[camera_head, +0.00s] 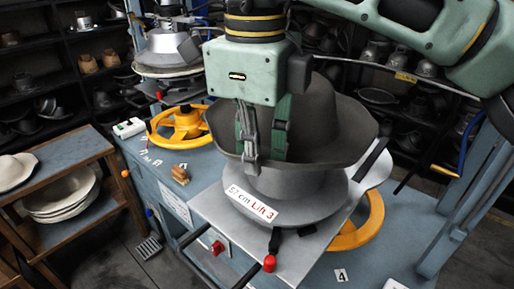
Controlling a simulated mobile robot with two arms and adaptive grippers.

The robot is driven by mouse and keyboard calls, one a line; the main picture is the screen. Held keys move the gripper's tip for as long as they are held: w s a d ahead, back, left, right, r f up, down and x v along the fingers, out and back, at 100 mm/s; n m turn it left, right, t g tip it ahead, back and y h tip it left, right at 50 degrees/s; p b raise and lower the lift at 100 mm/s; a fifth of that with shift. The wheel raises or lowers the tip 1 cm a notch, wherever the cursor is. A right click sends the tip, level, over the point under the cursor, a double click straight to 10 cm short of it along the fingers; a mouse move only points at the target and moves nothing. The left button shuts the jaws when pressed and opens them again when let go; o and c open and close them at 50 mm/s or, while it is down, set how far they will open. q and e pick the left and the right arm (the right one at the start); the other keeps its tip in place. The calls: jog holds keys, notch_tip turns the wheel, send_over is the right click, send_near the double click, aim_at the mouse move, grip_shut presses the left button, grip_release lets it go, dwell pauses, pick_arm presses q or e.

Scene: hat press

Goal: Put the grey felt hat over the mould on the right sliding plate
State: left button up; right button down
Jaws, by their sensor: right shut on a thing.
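The grey felt hat (345,135) is in the middle of the view, its wide brim flared around the right gripper. My right gripper (263,150) comes down from above and is shut on the hat at its near left side. The hat is directly above the silver round mould (290,190) on the right sliding plate (225,212). The hat's lower edge overlaps the mould's top in the picture, so I cannot tell whether they touch. The mould's top is hidden by the hat. My left gripper is not in view.
A second press unit (168,47) stands at the back left above a yellow handwheel (180,128). Another yellow wheel (362,222) is under the plate. A red-knobbed lever (270,262) is at the plate's front. A wooden rack (70,190) with pale hats stands left.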

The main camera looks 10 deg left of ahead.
jog(key=shift+f+b, duration=0.5)
jog(key=shift+f, duration=0.3)
jog(key=shift+f+b, duration=0.65)
jog(key=shift+f, duration=0.2)
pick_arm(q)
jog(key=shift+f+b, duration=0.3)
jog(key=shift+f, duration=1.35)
pick_arm(e)
jog(key=shift+f, duration=0.35)
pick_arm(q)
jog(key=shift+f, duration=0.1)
pick_arm(e)
jog(key=shift+f, duration=0.15)
pick_arm(q)
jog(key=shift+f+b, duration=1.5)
jog(key=shift+b, duration=0.1)
pick_arm(e)
jog(key=shift+f, duration=2)
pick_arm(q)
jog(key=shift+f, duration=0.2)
pick_arm(e)
jog(key=shift+f, duration=0.2)
jog(key=c, duration=1.7)
grip_release()
